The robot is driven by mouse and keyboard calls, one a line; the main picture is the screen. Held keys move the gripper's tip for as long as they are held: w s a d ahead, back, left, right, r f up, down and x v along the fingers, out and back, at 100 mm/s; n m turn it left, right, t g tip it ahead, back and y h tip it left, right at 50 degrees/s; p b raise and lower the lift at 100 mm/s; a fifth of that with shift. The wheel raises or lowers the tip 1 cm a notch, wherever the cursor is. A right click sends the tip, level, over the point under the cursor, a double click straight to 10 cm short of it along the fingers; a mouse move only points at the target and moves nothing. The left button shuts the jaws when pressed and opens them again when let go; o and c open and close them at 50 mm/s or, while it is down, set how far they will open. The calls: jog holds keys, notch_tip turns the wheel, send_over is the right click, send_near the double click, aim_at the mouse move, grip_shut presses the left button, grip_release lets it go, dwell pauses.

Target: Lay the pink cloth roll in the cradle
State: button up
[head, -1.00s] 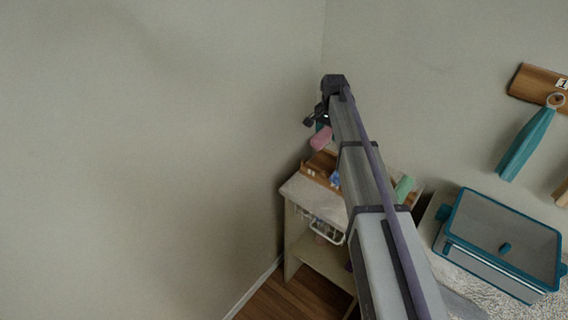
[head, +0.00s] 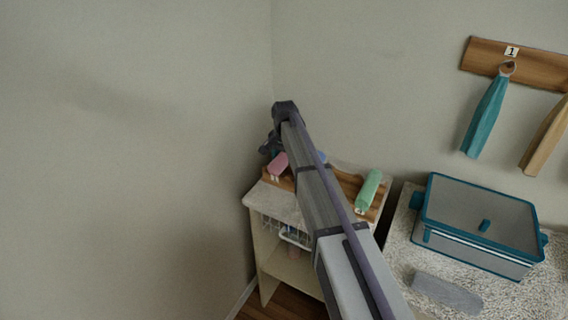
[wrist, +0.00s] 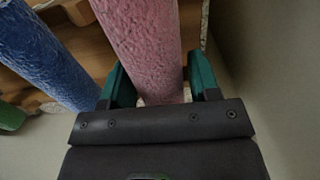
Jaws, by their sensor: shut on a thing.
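The pink cloth roll (head: 278,163) is held in my gripper (wrist: 160,78), whose teal fingers close on both sides of it in the wrist view. In the head view it is at the left end of a wooden cradle (head: 347,184) on the shelf unit. The roll seems very low over the wood; I cannot tell whether it touches. A blue roll (wrist: 45,55) lies beside it to the left in the wrist view. A green roll (head: 368,190) lies at the cradle's right end. My arm hides the cradle's middle.
The shelf unit (head: 270,202) stands in the wall corner, with a white wire basket (head: 295,237) below its top. To the right are a teal-edged box (head: 485,225), a grey folded cloth (head: 447,293) and a wall rack (head: 530,66) with hanging towels.

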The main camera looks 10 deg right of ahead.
jog(key=shift+f+b, duration=0.35)
jog(key=shift+b, duration=0.15)
jog(key=o, duration=0.9)
jog(key=shift+o, duration=0.2)
jog(key=shift+r, duration=0.1)
notch_tip(320, 180, up, 13)
jog(key=p, duration=1.3)
jog(key=s+f+n+b, duration=0.1)
jog(key=s+n, duration=0.7)
jog(key=s, duration=2.5)
jog(key=shift+f, duration=0.25)
